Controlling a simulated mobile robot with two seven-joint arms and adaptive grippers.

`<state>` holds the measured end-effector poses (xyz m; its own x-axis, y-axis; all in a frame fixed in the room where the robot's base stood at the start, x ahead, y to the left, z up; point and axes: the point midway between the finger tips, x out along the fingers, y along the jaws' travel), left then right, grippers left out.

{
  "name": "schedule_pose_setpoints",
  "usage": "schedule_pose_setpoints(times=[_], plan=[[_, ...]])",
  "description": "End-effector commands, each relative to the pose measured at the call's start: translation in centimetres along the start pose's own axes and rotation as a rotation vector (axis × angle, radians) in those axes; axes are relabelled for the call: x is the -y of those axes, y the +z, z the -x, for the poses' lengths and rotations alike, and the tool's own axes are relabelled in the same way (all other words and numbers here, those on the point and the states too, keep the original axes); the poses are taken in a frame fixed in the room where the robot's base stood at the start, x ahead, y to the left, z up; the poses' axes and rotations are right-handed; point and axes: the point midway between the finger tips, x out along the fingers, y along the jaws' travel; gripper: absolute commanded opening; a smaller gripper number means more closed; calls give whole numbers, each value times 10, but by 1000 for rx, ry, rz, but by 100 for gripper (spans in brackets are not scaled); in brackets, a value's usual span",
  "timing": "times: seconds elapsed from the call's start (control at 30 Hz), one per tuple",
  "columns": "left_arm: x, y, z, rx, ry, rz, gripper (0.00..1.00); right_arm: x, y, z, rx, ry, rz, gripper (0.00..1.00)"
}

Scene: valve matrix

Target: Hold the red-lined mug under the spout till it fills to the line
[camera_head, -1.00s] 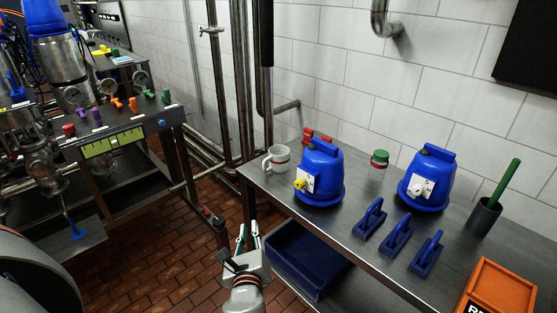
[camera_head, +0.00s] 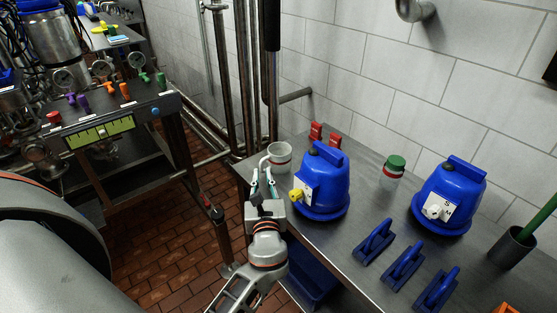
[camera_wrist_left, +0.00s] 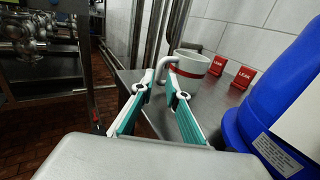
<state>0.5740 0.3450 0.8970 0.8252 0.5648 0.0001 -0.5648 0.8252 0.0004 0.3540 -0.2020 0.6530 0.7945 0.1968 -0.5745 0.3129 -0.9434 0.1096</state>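The white mug with a red band (camera_head: 279,157) stands upright on the steel bench (camera_head: 330,240) near its left end. It also shows in the left wrist view (camera_wrist_left: 192,64), its handle towards my gripper. My left gripper (camera_head: 263,182) is at the bench's left edge, just in front of the mug. In the left wrist view its two teal-and-white fingers (camera_wrist_left: 161,78) are apart, with the mug's handle at or just beyond the tips. I cannot tell whether they touch it. My right gripper is not in view. I cannot make out a spout clearly.
A blue container with a yellow knob (camera_head: 320,185) stands close right of the mug. Two red signs (camera_wrist_left: 243,77) stand behind. A green-lidded jar (camera_head: 392,172), another blue container (camera_head: 448,195) and blue handled tools (camera_head: 403,265) are farther right. A valve panel (camera_head: 100,130) stands left.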

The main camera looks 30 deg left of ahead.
Motion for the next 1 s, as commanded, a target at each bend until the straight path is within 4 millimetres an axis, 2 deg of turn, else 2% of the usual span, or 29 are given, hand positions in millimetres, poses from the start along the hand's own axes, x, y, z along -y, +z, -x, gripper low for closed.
schedule_pose_setpoints(times=[0.2,0.3,0.57,0.6,0.67,1.0], plan=[[-2,5,-32,2,0,-1,15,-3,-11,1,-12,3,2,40],[-2,4,-41,1,0,0,15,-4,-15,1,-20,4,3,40],[-2,4,-45,0,0,0,15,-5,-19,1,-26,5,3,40],[-2,4,-45,0,0,0,12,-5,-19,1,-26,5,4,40],[-2,4,-45,0,0,0,0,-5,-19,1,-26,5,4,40],[-2,4,-44,0,0,1,0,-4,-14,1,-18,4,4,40]])
